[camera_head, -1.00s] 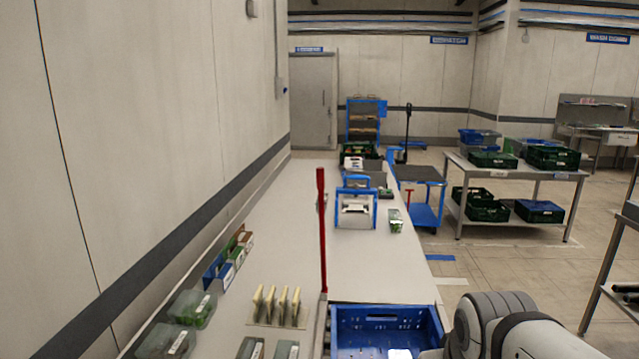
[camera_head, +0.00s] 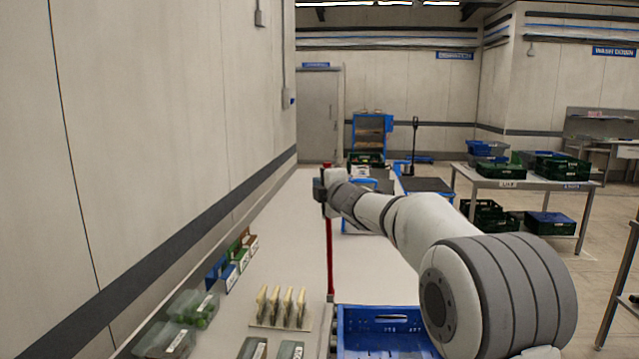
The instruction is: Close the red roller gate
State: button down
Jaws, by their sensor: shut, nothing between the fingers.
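My gripper (camera_head: 320,190) is at the upper part of the bar, at the end of my outstretched arm. It is shut with nothing held. I cannot tell whether it touches the bar.
The blue crate (camera_head: 385,318) stands at the front right of the counter (camera_head: 285,225). A card holder (camera_head: 281,306), clear tubs (camera_head: 195,308) and small boxes (camera_head: 230,268) are on the left. The wall bounds the left side. A table with green crates (camera_head: 500,172) stands right.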

jog(key=w+p, duration=0.5)
jog(key=w, duration=0.4)
jog(key=shift+a+p, duration=0.25)
jog(key=shift+p, duration=0.15)
